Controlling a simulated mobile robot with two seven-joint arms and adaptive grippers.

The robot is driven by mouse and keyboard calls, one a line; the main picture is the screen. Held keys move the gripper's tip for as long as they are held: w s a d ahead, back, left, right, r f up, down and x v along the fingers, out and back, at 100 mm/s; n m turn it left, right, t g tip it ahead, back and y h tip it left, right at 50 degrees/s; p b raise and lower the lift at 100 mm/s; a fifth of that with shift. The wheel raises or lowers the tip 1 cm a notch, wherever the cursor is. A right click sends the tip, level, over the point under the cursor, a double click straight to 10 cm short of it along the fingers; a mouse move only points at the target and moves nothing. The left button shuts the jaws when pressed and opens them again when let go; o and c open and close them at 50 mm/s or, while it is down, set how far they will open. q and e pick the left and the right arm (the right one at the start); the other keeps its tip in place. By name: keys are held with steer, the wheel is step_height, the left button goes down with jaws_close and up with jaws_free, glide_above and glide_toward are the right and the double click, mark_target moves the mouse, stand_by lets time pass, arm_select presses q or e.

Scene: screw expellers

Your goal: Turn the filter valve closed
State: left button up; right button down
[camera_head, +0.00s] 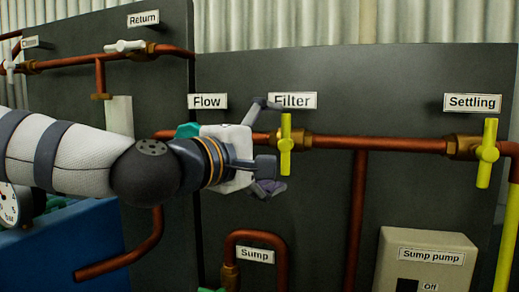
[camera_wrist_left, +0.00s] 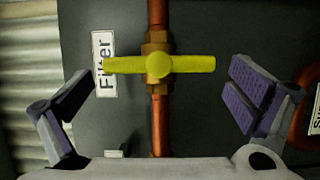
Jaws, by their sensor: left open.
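The filter valve has a yellow handle (camera_head: 286,145) on a brass body (camera_head: 303,141), set in a horizontal copper pipe just below the "Filter" label (camera_head: 293,100). In the head view the handle stands upright, across the pipe. My left gripper (camera_head: 270,147) is at the valve's left side, in front of the panel. In the left wrist view the yellow handle (camera_wrist_left: 160,64) lies crosswise to the pipe, between the spread fingers of the open gripper (camera_wrist_left: 172,98). Clear gaps show between the handle's ends and the finger pads. My right gripper is not in view.
The settling valve (camera_head: 487,153) has a yellow upright handle at the right. A "Sump pump" switch box (camera_head: 425,262) is at lower right. A vertical copper pipe (camera_head: 357,205) drops right of the filter valve. A return valve (camera_head: 125,46) with a white handle is at upper left.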

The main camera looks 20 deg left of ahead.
arm_select(q)
steer(key=v, duration=0.9)
steer(key=shift+r, duration=0.1)
